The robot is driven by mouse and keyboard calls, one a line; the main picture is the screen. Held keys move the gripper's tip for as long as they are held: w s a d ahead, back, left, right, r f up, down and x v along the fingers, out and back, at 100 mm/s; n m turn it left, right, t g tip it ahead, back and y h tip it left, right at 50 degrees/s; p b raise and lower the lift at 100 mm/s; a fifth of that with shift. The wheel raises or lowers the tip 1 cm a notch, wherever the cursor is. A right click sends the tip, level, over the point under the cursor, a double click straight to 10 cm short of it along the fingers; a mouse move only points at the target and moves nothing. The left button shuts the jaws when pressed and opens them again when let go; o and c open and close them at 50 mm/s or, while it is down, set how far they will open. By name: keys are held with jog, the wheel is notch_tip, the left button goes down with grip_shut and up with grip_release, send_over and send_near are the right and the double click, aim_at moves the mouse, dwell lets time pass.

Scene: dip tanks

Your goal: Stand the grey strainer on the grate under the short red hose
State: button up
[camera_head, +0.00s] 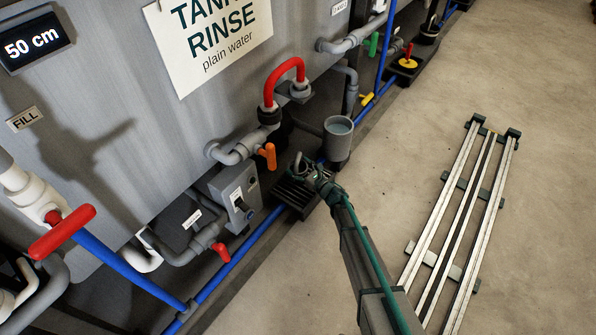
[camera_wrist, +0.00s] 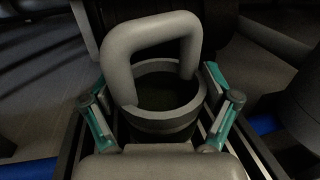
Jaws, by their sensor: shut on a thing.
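The grey strainer (camera_wrist: 165,115) fills the middle of the wrist view, a round cup with a thick grey loop handle on top. My gripper (camera_wrist: 160,118) is shut on it, with one teal finger on each side. In the head view my gripper (camera_head: 312,178) is low over the dark slatted grate (camera_head: 291,193), and the strainer's grey loop (camera_head: 298,164) shows just beyond it. Most of the strainer is hidden there. Dark slats show beside it in the wrist view; I cannot tell whether it touches them. The short red hose (camera_head: 286,73) arches on the tank pipes above.
A grey cup with pale contents (camera_head: 338,141) stands close behind my gripper. An orange handle (camera_head: 270,156) and a grey switch box (camera_head: 236,193) are at left. A blue pipe (camera_head: 245,238) runs along the floor. Pale rails (camera_head: 465,200) lie right; floor between is clear.

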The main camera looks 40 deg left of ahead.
jog(key=shift+f, duration=0.45)
jog(key=shift+f+b, duration=0.3)
jog(key=shift+b, duration=0.1)
jog(key=o, duration=0.9)
jog(key=shift+r, duration=0.1)
jog(key=shift+o, duration=0.2)
jog(key=shift+r, duration=0.1)
jog(key=shift+r+p, duration=0.2)
jog(key=shift+p, duration=0.3)
jog(key=d+p, duration=0.1)
jog(key=d, duration=0.3)
jog(key=s+d+p, duration=0.1)
jog(key=d, duration=0.3)
jog(key=d+p, duration=0.1)
jog(key=d, duration=0.3)
jog(key=shift+s+f, duration=0.1)
jog(key=shift+s, duration=0.25)
